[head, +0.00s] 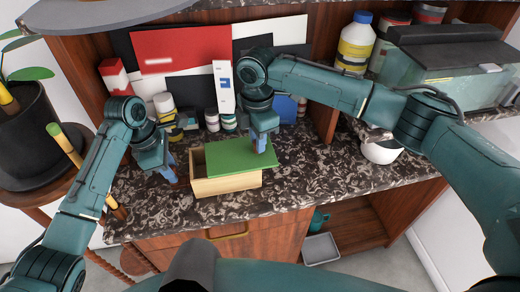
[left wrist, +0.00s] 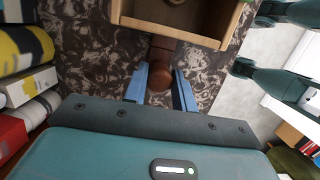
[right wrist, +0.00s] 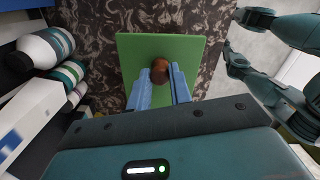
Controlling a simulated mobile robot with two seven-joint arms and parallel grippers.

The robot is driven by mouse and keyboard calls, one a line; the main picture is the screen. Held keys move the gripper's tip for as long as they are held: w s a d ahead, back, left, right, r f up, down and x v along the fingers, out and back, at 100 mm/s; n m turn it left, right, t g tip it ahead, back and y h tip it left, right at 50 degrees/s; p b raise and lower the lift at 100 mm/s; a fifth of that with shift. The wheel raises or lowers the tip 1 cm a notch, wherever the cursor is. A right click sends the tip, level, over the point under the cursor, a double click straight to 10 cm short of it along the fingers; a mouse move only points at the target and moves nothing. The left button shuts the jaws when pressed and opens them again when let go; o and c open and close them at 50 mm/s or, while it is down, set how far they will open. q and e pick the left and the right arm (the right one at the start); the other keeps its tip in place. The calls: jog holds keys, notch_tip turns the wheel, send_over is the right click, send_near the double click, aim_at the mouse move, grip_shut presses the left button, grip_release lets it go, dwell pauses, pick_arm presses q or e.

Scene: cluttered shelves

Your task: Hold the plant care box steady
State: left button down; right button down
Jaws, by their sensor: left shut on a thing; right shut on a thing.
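The plant care box is a pale wooden box (head: 225,185) with a green lid (head: 228,160), standing on the dark marbled counter. The lid lies toward the right and leaves the box's left end open. My left gripper (head: 170,172) is at that left end. In the left wrist view its blue fingers are shut on a round brown knob (left wrist: 163,78) on the box's end wall (left wrist: 165,35). My right gripper (head: 261,144) is above the lid. In the right wrist view its fingers are shut on the lid's brown knob (right wrist: 160,70). The green lid (right wrist: 190,50) hides the box there.
Several jars and a white carton (head: 223,88) stand behind the box. A white bottle with a blue cap (head: 355,42) and a glass tank (head: 450,65) are at the back right. A potted plant (head: 25,130) is at the left. The counter's front right (head: 340,175) is clear.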

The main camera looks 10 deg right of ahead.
aim_at(242, 153)
jog(key=shift+a, duration=2.05)
jog(key=c, duration=1.2)
grip_release()
jog(key=shift+r, duration=0.15)
notch_tip(242, 153, up, 12)
jog(key=shift+f, duration=0.1)
